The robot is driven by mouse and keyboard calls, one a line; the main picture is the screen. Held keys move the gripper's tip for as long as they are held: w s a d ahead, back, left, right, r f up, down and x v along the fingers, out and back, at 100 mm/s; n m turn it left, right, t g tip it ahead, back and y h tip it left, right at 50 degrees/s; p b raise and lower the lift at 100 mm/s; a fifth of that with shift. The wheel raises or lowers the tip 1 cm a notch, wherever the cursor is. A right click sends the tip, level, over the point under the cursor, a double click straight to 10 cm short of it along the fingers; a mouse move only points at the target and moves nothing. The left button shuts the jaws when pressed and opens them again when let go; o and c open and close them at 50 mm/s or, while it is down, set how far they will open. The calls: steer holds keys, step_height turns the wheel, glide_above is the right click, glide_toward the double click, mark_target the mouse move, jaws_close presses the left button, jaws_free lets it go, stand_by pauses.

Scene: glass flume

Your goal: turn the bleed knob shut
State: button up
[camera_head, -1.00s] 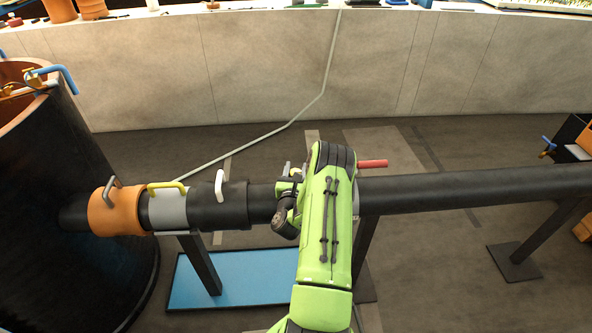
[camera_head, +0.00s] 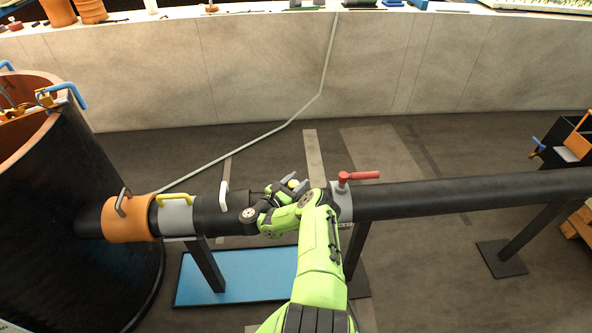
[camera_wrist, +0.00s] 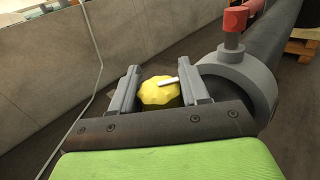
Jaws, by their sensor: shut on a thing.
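The bleed knob (camera_wrist: 158,92) is yellow with a scalloped rim and a white pointer mark on its face. It sits between the two grey fingers of my gripper (camera_wrist: 160,72) in the wrist view, and they are shut on it. In the head view only a small yellow bit of the knob (camera_head: 293,184) shows at my gripper (camera_head: 288,187), beside the dark pipe. The pointer slants toward the right finger. The knob's mount and stem are hidden.
A grey collar (camera_wrist: 240,75) with a red lever (camera_head: 360,176) is just right of my gripper. The black pipe (camera_head: 460,192) runs across. White (camera_head: 223,193), yellow (camera_head: 172,198) and grey handles stand on the left, near a large dark tank (camera_head: 90,220). A blue mat (camera_head: 235,280) lies below.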

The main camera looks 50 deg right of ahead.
mark_target(298, 182)
steer(key=g, duration=0.1)
steer(key=m+g+p, duration=0.1)
steer(key=shift+r+m+g+p, duration=0.3)
steer(key=m+g, duration=0.1)
steer(key=g+y, duration=0.1)
steer(key=shift+f+m+g, duration=0.25)
steer(key=shift+m+g, duration=0.05)
steer(key=shift+m, duration=0.1)
steer(key=m+g+b, duration=0.1)
steer(key=m+g+y+b, duration=0.1)
steer(key=shift+s+f+g, duration=0.1)
steer(key=shift+s+g, duration=0.05)
steer(key=shift+g, duration=0.15)
steer(key=m+g+y+b, duration=0.1)
steer(key=b, duration=0.1)
steer(key=shift+s+a+g+y+b, duration=0.1)
steer(key=shift+g+y+b, duration=0.2)
steer(key=shift+g, duration=0.1)
steer(key=o, duration=0.9)
steer(key=shift+s, duration=0.1)
steer(key=shift+o, duration=0.2)
step_height(298, 182, up, 10)
steer(key=p, duration=0.8)
steer(key=shift+r, duration=0.2)
steer(key=shift+f, duration=0.1)
